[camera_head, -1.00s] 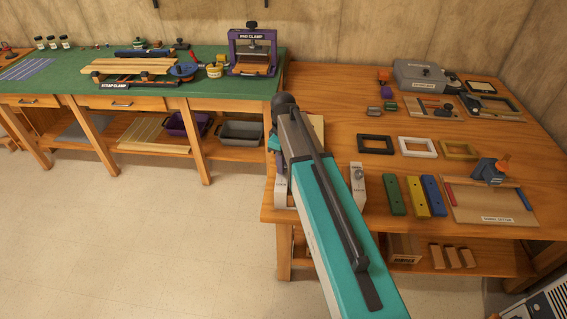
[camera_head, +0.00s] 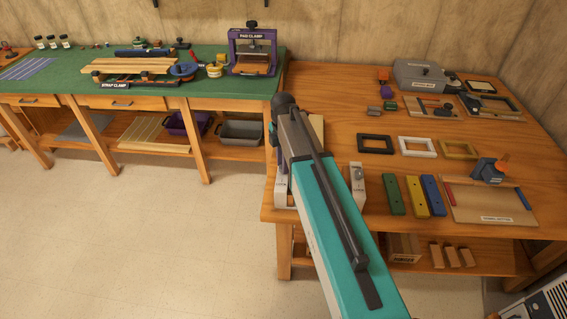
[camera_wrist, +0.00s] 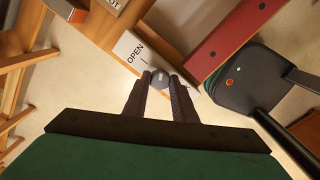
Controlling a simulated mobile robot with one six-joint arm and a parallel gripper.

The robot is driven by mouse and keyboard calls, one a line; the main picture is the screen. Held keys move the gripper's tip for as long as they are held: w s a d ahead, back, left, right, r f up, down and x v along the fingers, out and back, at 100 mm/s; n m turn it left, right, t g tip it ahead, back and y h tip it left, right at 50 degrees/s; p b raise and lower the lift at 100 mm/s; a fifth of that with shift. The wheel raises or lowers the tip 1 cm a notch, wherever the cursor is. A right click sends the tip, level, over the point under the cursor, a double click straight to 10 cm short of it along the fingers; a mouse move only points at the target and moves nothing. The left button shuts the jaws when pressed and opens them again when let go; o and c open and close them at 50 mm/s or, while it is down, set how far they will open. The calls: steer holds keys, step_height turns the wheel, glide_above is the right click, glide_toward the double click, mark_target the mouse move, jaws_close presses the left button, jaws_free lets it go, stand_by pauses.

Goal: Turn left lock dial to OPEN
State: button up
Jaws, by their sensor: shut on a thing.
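The left lock dial (camera_wrist: 160,79) is a small round grey knob with a pale mark on its face, seen in the wrist view. My gripper (camera_wrist: 161,86) is shut on it, with one dark finger on each side. A white plate (camera_wrist: 134,48) reading OPEN, with a short line beside the word, lies just beyond the fingers. In the head view my arm covers the left dial and the fingertips. A second white block with a grey knob (camera_head: 358,183) stands right of my arm at the bench's front edge.
Green, yellow and blue bars (camera_head: 411,196) lie right of that block. Black, white and yellow frames (camera_head: 417,147) lie behind them on the wooden bench (camera_head: 345,110). A green-topped bench (camera_head: 215,88) stands at left. The floor (camera_head: 140,240) in front is clear.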

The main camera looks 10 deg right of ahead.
steer(key=n, duration=1.1)
steer(key=shift+n, duration=0.3)
stand_by(0.3)
steer(key=o, duration=1)
steer(key=shift+o, duration=0.2)
steer(key=shift+r, duration=0.15)
step_height(320, 180, up, 14)
steer(key=b, duration=0.2)
steer(key=shift+f, duration=0.25)
